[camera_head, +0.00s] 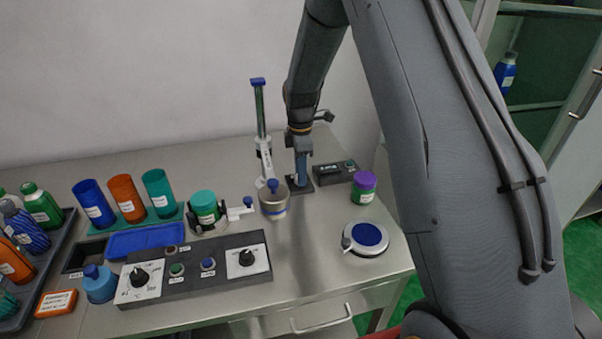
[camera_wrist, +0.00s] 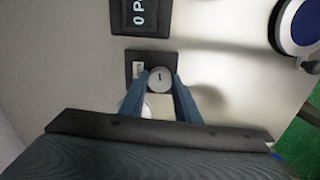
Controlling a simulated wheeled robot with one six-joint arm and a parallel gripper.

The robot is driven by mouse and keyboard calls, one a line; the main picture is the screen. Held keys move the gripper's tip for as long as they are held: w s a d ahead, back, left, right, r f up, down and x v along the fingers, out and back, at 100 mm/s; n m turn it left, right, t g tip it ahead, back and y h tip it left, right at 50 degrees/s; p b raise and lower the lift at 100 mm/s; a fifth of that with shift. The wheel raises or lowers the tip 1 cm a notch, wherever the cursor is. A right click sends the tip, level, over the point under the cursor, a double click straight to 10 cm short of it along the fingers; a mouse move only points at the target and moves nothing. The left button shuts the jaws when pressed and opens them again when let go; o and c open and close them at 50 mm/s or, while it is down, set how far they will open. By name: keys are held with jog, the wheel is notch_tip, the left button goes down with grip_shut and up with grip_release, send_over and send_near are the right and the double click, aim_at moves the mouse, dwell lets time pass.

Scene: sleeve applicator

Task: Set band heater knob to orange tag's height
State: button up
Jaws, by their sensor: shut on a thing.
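My gripper (camera_head: 300,178) points down at a small dark base plate (camera_head: 325,181) at the back of the table. In the wrist view my gripper (camera_wrist: 161,77) has its two blue fingers on either side of a round grey knob (camera_wrist: 160,82) with a dark mark, and is shut on it. The knob sits on a dark plate with a small white label, too small to read. An orange block with a white label (camera_head: 56,303) lies at the table's left front; I cannot tell whether it is the orange tag.
A dark box (camera_head: 340,172) and a purple-lidded jar (camera_head: 364,188) stand right of my gripper. A slim upright post (camera_head: 260,110) and a blue-topped cup (camera_head: 273,205) stand left. A blue-topped disc (camera_head: 369,237) is nearer. A panel with dials (camera_head: 205,288) fills the left front.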

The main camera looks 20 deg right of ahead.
jog(key=n, duration=1.2)
jog(key=shift+n, duration=0.3)
dwell(0.4)
jog(key=o, duration=1)
jog(key=shift+o, duration=0.2)
jog(key=shift+r, duration=0.15)
notch_tip(320, 180, up, 8)
jog(key=shift+f+b, duration=0.2)
jog(key=shift+b, duration=0.9)
